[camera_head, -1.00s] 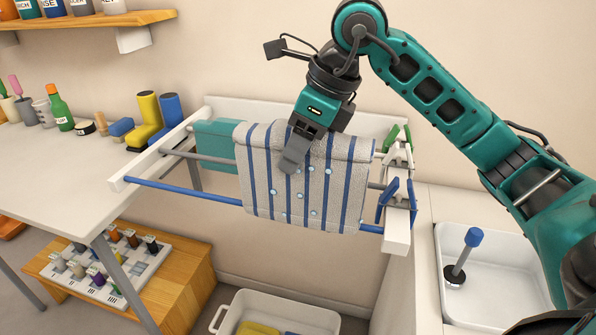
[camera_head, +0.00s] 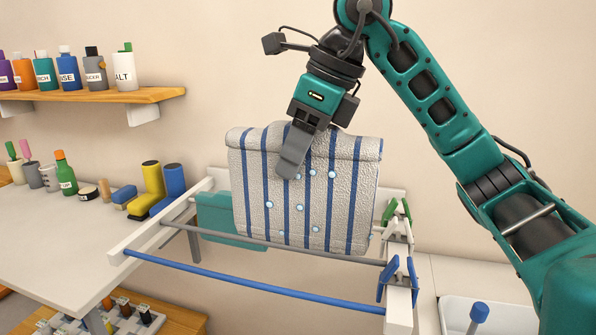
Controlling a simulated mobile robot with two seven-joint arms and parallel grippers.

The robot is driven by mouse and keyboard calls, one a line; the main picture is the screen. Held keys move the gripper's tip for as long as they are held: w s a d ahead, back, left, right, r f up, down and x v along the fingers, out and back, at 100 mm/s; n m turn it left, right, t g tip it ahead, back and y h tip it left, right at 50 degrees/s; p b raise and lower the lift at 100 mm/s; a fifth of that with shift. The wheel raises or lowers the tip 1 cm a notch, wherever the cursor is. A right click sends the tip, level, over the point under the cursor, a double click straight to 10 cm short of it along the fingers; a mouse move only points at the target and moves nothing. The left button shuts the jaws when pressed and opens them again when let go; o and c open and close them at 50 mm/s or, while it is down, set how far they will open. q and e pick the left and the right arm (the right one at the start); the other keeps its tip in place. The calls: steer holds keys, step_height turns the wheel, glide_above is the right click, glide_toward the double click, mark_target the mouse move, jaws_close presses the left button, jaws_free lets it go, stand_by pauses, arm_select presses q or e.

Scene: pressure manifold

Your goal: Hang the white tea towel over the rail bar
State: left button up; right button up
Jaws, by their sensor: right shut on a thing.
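The white tea towel (camera_head: 338,205) has blue stripes and light blue dots and hangs folded at the top. My right gripper (camera_head: 293,163) comes down from above and is shut on the towel's upper part; one grey finger lies over its front. The towel hangs above the rack's front blue rail bar (camera_head: 250,283), apart from it in the picture. Its lower edge is close to the grey rail bar (camera_head: 225,237); I cannot tell whether they touch. The towel hides part of the rear of the rack. My left gripper is not in view.
A teal cloth (camera_head: 216,218) hangs at the back left of the rack. Blue clips (camera_head: 393,279) and green clips (camera_head: 401,210) sit on the right rack end. A shelf (camera_head: 90,97) with bottles is at upper left; a white sink (camera_head: 452,318) is at lower right.

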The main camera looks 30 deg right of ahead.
step_height(320, 180, up, 12)
steer(key=shift+f, duration=0.25)
stand_by(0.3)
stand_by(0.6)
steer(key=shift+f, duration=0.1)
